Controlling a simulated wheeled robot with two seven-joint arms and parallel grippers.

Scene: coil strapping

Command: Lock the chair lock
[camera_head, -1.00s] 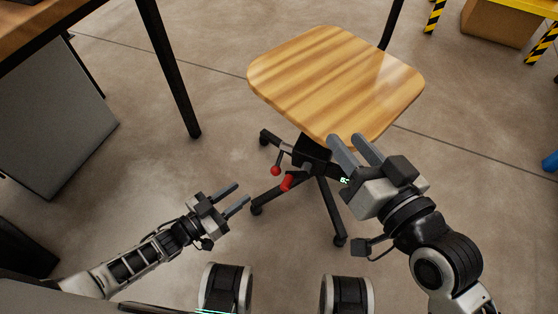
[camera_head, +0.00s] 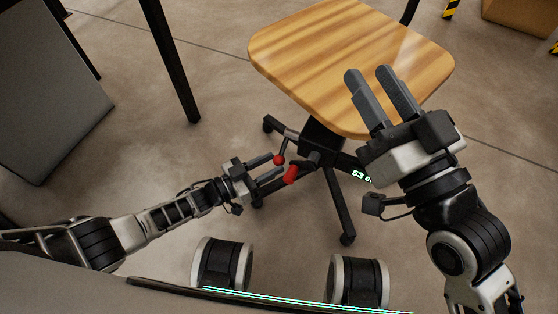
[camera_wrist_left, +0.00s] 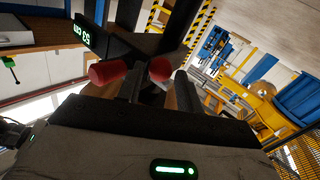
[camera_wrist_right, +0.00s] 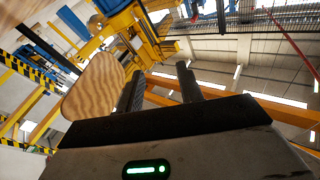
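The chair has a wooden seat (camera_head: 345,60) and a black base. Under the seat are a red ball knob (camera_head: 279,160) and a red cylindrical handle (camera_head: 291,174). My left gripper (camera_head: 277,166) is open beside them. In the left wrist view the ball knob (camera_wrist_left: 160,69) appears between the fingertips, and the handle (camera_wrist_left: 107,73) lies left of the fingers. I cannot tell whether they touch. My right gripper (camera_head: 368,72) is open and empty in front of the seat's right side. The seat also shows in the right wrist view (camera_wrist_right: 95,86).
A lit display reading about 53 cm (camera_head: 361,176) is by the chair base. A black desk leg (camera_head: 172,60) and a grey cabinet (camera_head: 50,95) stand left. A cardboard box (camera_head: 518,17) is at the back right.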

